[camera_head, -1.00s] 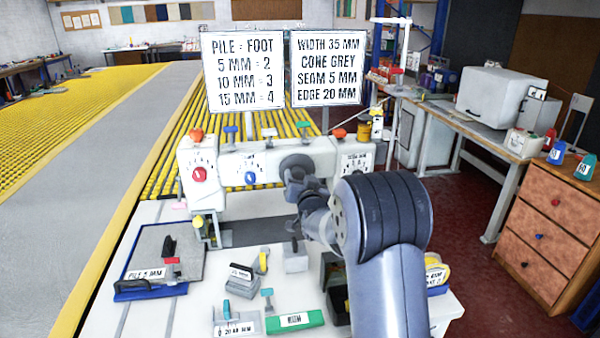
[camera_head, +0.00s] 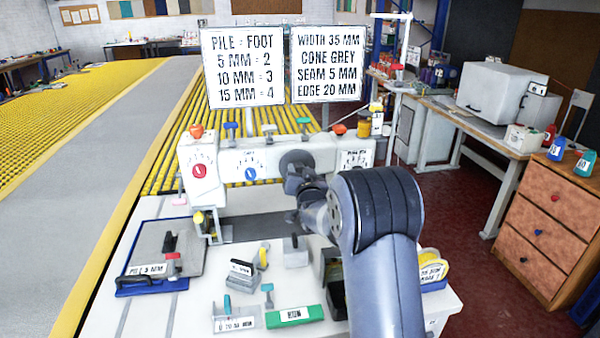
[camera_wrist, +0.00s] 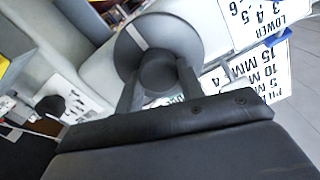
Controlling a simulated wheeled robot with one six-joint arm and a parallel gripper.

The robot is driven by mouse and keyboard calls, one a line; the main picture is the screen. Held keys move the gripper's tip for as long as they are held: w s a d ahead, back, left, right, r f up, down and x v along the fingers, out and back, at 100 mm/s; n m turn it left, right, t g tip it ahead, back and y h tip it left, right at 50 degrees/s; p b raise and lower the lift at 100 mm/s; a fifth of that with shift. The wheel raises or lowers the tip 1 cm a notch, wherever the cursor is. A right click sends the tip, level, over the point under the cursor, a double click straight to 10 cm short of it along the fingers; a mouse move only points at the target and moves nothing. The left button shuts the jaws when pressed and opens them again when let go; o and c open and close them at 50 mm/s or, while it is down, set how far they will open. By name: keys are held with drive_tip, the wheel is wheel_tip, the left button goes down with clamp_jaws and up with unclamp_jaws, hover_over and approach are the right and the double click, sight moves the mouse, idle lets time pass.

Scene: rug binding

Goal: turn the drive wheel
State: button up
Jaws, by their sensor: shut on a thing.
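The drive wheel (camera_head: 296,159) is a dark grey disc on the front of the white sewing machine head (camera_head: 225,165). In the wrist view the drive wheel (camera_wrist: 138,36) shows a pale line across its face and a round hub (camera_wrist: 160,74) at its middle. My gripper (camera_wrist: 160,70) is shut on this hub, with one finger on each side. In the head view my gripper (camera_head: 298,176) is at the wheel, and my arm partly hides the machine's right side and the table behind it.
Red (camera_head: 199,171) and blue (camera_head: 250,174) knobs sit left of the wheel. Two sign boards (camera_head: 242,68) (camera_head: 327,65) stand above the machine. The table below holds a pile board (camera_head: 200,232), a green box (camera_head: 294,316), small tools and a dark bin.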

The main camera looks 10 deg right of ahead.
drive_tip(key=shift+c, duration=0.6)
drive_tip(key=shift+f+n+b, duration=0.1)
drive_tip(key=shift+n+b, duration=0.2)
drive_tip(key=shift+b, duration=0.4)
drive_tip(key=n+b, duration=0.5)
drive_tip(key=n, duration=0.2)
drive_tip(key=n+b, duration=0.4)
drive_tip(key=n, duration=0.4)
drive_tip(key=n+b, duration=0.5)
drive_tip(key=n, duration=0.3)
drive_tip(key=shift+a+f+b, duration=0.15)
drive_tip(key=shift+a+b, duration=0.15)
drive_tip(key=shift+a, duration=0.05)
